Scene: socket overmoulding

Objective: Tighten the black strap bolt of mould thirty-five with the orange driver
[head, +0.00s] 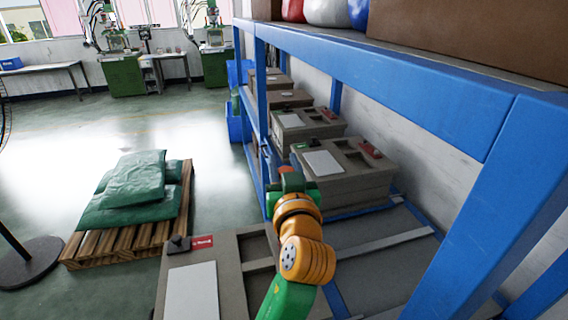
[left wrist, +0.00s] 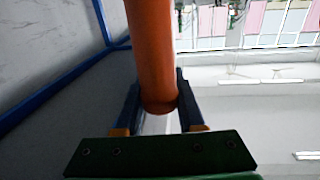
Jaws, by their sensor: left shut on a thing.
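My left gripper (head: 287,180) is in the head view, at the end of my orange and green arm, in front of the shelf moulds. In the left wrist view my left gripper (left wrist: 158,105) is shut on the orange driver (left wrist: 152,45), a smooth cylinder between its two dark fingers. A grey mould (head: 190,292) lies at the bottom, with a black knob-like part (head: 179,244) beside a red tag (head: 202,242). Mould numbers are too small to read. My right gripper is not in view.
More grey moulds (head: 345,185) stand in a row along the blue rack (head: 400,75). A rack post (head: 262,110) rises close to my gripper. A pallet (head: 125,240) with green sacks (head: 135,190) is on the floor at left. Open floor lies beyond.

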